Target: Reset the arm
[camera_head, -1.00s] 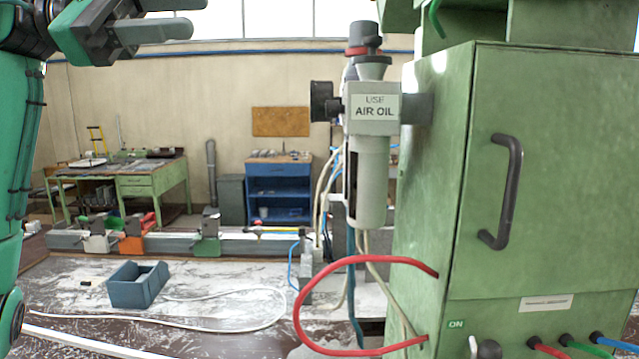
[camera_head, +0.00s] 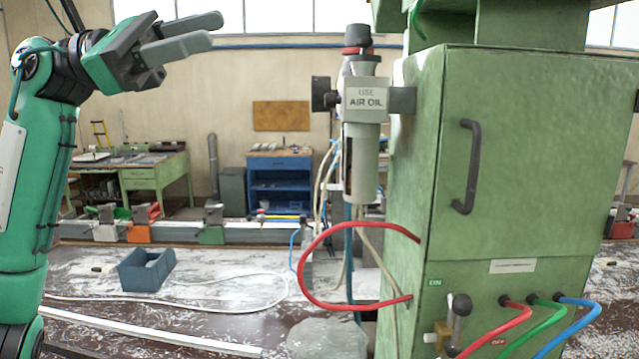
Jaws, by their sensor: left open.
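My left gripper (camera_head: 198,34) is at the upper left, raised high above the bench. Its two grey fingers point right and stand apart, with nothing between them. My green left arm rises along the left edge of the view. The gripper is clear of the bench and of the green cabinet (camera_head: 540,150). My right gripper does not show.
The air oil unit (camera_head: 366,98) and a red hose loop (camera_head: 305,262) stick out left of the cabinet. A blue-grey bin (camera_head: 146,270) and a white profile (camera_head: 150,333) lie on the bench. Clamps sit on a rail (camera_head: 265,232) behind. Space right of the gripper is free.

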